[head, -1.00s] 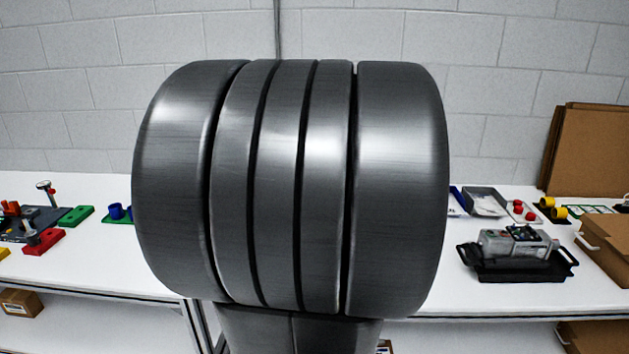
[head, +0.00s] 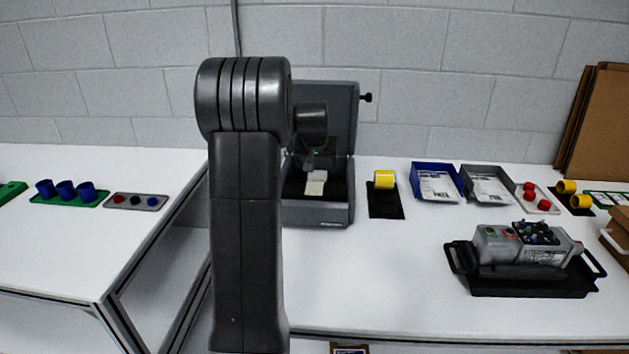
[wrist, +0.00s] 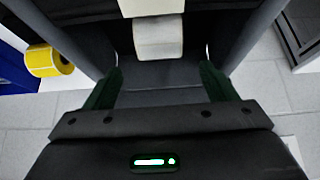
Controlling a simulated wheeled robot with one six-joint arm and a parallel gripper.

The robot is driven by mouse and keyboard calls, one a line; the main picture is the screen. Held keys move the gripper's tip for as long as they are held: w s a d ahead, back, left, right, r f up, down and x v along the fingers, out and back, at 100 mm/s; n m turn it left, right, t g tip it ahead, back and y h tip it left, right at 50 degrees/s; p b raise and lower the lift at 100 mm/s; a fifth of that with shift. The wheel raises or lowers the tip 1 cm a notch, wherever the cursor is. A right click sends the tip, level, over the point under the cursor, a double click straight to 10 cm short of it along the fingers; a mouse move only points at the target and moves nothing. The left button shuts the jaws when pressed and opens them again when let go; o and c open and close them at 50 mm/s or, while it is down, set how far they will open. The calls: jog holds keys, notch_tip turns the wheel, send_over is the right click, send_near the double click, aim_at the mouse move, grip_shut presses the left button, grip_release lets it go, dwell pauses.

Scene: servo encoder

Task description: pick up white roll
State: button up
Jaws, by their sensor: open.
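The white roll (wrist: 158,38) shows in the wrist view as a pale block-like shape at the upper middle, with another pale white piece (wrist: 150,8) at the top edge. In the head view a white item (head: 315,183) lies inside the dark open machine (head: 318,213), behind my arm; roll and neighbour are hard to tell apart there. My gripper (wrist: 160,80) is open in the wrist view, its two dark green fingers apart and nothing between them. The roll is beyond the fingertips, roughly in line with the gap. In the head view my arm partly hides the gripper and machine.
Dark machine walls flank the roll in the wrist view. A yellow roll (head: 384,179) on a black stand is right of the machine. Blue (head: 449,193) and grey trays (head: 495,198) and a black carrier (head: 525,286) stand farther right.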

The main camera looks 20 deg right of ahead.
aim_at(318, 172)
jog(key=x, duration=0.3)
jog(key=shift+f, duration=0.15)
jog(key=shift+s+p+x, duration=0.15)
jog(key=shift+p+x, duration=0.15)
jog(key=shift+x, duration=1.05)
jog(key=shift+s+p+x, duration=0.15)
jog(key=shift+p+x, duration=0.1)
jog(key=shift+x, duration=1.1)
jog(key=shift+f, duration=0.2)
jog(key=c, duration=1.1)
